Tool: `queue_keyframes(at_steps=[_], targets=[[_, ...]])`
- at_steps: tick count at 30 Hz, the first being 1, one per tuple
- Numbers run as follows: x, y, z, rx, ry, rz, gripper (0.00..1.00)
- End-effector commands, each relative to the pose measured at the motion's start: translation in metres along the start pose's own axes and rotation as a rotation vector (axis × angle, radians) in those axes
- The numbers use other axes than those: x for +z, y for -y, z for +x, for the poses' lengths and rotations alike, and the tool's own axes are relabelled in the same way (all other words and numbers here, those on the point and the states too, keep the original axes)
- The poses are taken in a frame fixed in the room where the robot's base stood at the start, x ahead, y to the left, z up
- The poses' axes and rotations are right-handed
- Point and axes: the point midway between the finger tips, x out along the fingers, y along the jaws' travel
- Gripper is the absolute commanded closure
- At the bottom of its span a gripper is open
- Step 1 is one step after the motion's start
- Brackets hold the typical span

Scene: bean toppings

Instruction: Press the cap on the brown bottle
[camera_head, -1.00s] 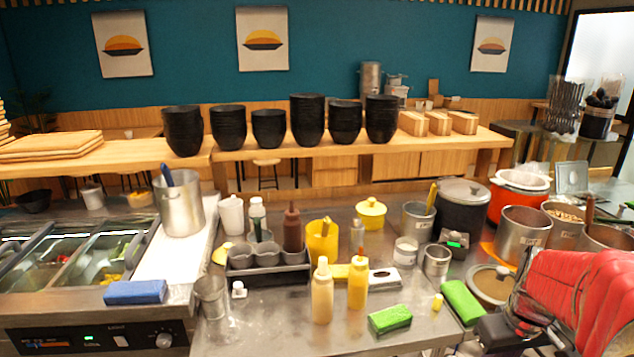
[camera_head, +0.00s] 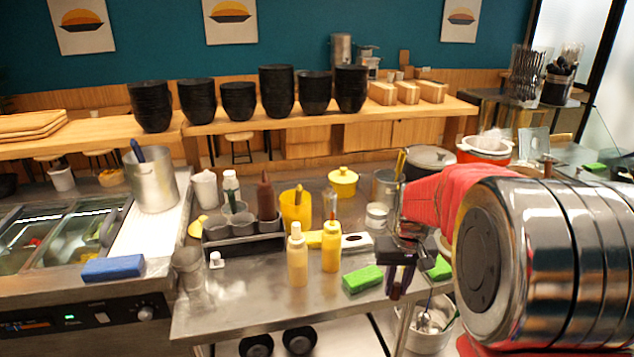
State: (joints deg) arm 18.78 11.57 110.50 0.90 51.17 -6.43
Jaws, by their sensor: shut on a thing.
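The brown bottle (camera_head: 266,203) stands upright at the right end of the dark caddy (camera_head: 243,246) on the steel counter; its top narrows to a point. A small white cap-like piece (camera_head: 216,260) lies on the counter in front of the caddy. My gripper (camera_head: 399,290) points down at the counter's front right, right of the green sponge and well right of the brown bottle. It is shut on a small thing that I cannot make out. The small yellow piece seen earlier near this spot does not show now; my gripper may hide it.
Two squeeze bottles, one cream (camera_head: 297,258) and one yellow (camera_head: 331,246), stand between my gripper and the caddy. A green sponge (camera_head: 362,279) lies nearby. A yellow container (camera_head: 296,210) stands beside the brown bottle.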

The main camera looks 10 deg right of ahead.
Motion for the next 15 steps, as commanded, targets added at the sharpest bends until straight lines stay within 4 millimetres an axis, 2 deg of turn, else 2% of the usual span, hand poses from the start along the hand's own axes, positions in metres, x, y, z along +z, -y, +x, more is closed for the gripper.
queue_keyframes(at_steps=[1,9,12,15], targets=[[-0.007,0.019,0.007,-0.003,0.002,-0.022,0.90],[-0.024,0.111,0.040,-0.015,0.001,-0.130,0.90],[-0.023,0.140,0.050,-0.020,0.000,-0.175,0.90],[-0.021,0.159,0.056,-0.024,0.000,-0.205,0.90]])
